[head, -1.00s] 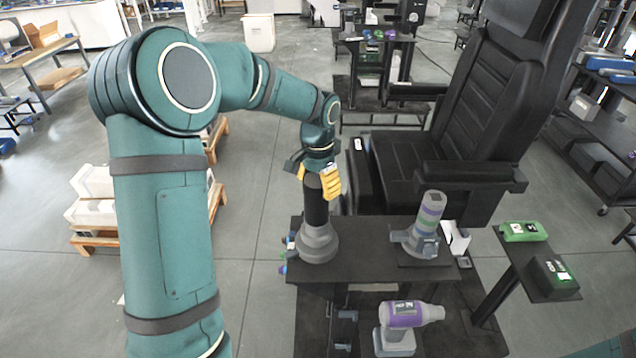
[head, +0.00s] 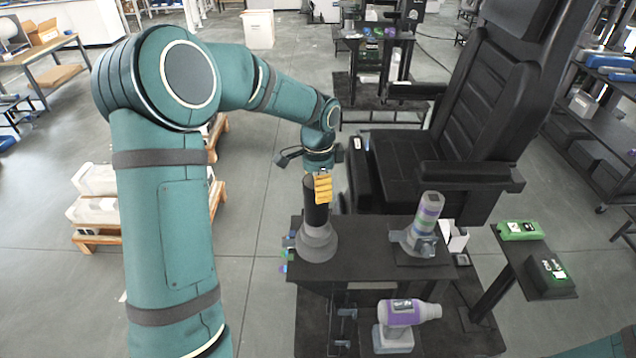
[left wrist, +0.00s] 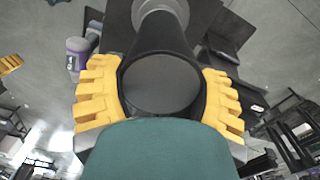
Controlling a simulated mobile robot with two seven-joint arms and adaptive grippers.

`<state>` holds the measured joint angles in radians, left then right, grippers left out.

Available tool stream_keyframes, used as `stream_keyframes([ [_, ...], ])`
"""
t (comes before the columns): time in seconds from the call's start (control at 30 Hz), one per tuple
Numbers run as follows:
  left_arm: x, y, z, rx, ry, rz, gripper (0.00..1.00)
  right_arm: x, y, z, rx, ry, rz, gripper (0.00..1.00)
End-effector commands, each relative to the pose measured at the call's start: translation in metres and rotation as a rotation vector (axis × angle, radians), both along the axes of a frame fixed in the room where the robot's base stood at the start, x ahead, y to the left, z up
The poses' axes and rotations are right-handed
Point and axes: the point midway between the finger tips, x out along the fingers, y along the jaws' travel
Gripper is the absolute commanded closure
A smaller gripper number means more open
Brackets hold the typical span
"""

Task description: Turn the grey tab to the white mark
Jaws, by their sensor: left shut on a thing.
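My left gripper (head: 322,188) has yellow ribbed fingers and is shut on the upper part of a black upright column (head: 314,214). The column rises from a round grey flared base (head: 317,245) on the dark table. In the left wrist view, the gripper (left wrist: 160,85) has a yellow finger on each side of the column's round dark top (left wrist: 160,83). The grey base (left wrist: 160,12) shows beyond it. I cannot make out a grey tab or a white mark on the column in either view. My right gripper is out of view.
A purple and grey tool (head: 405,315) is lower in front. A black chair (head: 470,130) stands close behind.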

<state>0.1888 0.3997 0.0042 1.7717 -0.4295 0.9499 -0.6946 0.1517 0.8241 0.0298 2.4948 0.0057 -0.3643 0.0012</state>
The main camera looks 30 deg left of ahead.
Motion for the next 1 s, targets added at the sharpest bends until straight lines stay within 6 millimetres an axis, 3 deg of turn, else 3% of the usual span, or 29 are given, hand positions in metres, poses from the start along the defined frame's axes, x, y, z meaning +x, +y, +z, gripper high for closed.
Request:
stream_keyframes([
  [0.57,0.0016,0.0002,0.0022,0.002,-0.007,-0.039,0.78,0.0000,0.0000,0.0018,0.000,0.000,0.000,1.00],
  [0.6,0.0016,0.0002,0.0023,0.002,-0.007,-0.038,0.18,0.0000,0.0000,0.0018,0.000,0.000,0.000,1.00],
  [0.67,0.0014,0.0002,0.0021,0.001,-0.006,-0.038,0.01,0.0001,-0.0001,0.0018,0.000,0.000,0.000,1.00],
  [1.0,0.0006,0.0000,0.0024,0.000,-0.003,-0.038,0.01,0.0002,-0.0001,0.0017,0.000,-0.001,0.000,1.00],
])
